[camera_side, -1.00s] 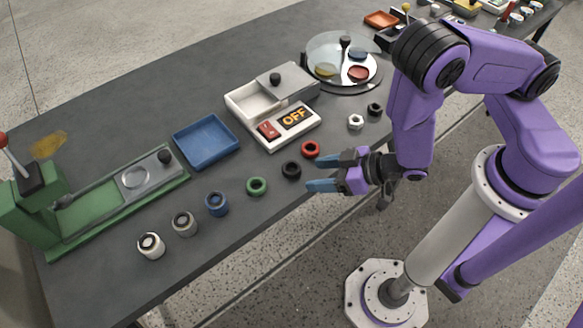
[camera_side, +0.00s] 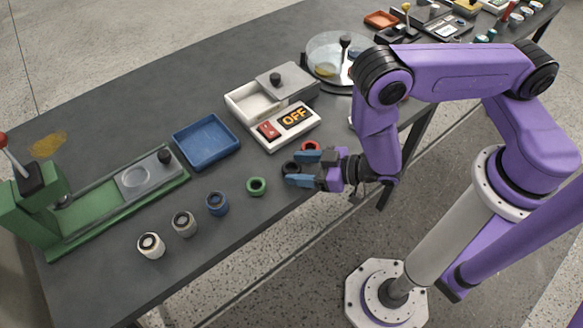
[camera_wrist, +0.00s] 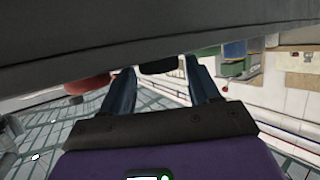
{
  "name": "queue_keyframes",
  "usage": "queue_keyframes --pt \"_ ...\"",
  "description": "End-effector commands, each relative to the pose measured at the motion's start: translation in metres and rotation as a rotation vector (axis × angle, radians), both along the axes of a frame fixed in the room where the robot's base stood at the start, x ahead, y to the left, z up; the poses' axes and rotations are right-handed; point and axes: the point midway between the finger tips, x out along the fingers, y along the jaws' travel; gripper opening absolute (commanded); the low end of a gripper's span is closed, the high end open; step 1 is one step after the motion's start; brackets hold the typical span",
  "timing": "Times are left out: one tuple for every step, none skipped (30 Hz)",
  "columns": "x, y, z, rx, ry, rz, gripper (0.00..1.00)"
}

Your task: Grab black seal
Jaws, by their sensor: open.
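The black seal (camera_side: 290,169), a small dark ring, lies on the grey table near its front edge. My gripper (camera_side: 292,168) is open, with its blue fingers low at the table edge and their tips on either side of the black seal. In the wrist view, the dark seal (camera_wrist: 158,65) shows between the two fingertips (camera_wrist: 160,68). I cannot tell whether either finger touches it. The far finger partly covers the red ring (camera_side: 311,146) just behind, which shows as a red blur (camera_wrist: 88,85) in the wrist view.
A green ring (camera_side: 256,186) and a blue cylinder (camera_side: 217,203) lie to the left along the front edge. Behind are a blue tray (camera_side: 206,142) and a white box with an OFF display (camera_side: 295,117). A green press fixture (camera_side: 110,205) stands at the left.

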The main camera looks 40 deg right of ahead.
Motion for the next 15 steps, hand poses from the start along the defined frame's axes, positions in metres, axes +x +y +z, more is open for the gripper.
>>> queue_keyframes --pt "0.0043 0.0024 -0.0018 0.000 0.000 -0.001 0.61" --pt "0.0059 0.0033 -0.0025 0.000 0.000 -0.001 0.61" --pt "0.0075 0.0042 -0.0031 -0.001 0.001 -0.001 0.61" --pt "0.0081 0.0047 -0.0034 -0.002 0.000 -0.001 0.61" --pt "0.0086 0.0051 -0.0036 -0.001 0.000 0.000 0.61" --pt "0.0088 0.0054 -0.0038 -0.001 0.000 0.000 0.61" --pt "0.0088 0.0054 -0.0038 -0.001 0.000 0.000 0.61" --pt "0.0087 0.0054 -0.0037 -0.002 0.000 0.001 0.61" --pt "0.0086 0.0054 -0.0037 -0.002 0.000 0.001 0.61" --pt "0.0086 0.0054 -0.0037 -0.002 0.000 0.001 0.61" --pt "0.0085 0.0053 -0.0037 -0.002 0.000 0.001 0.61" --pt "0.0085 0.0053 -0.0037 -0.002 0.000 0.001 0.48" --pt "0.0085 0.0053 -0.0037 -0.002 0.000 0.001 0.38" --pt "0.0085 0.0053 -0.0036 -0.001 0.000 0.000 0.29" --pt "0.0084 0.0054 -0.0036 -0.001 0.000 0.000 0.18"
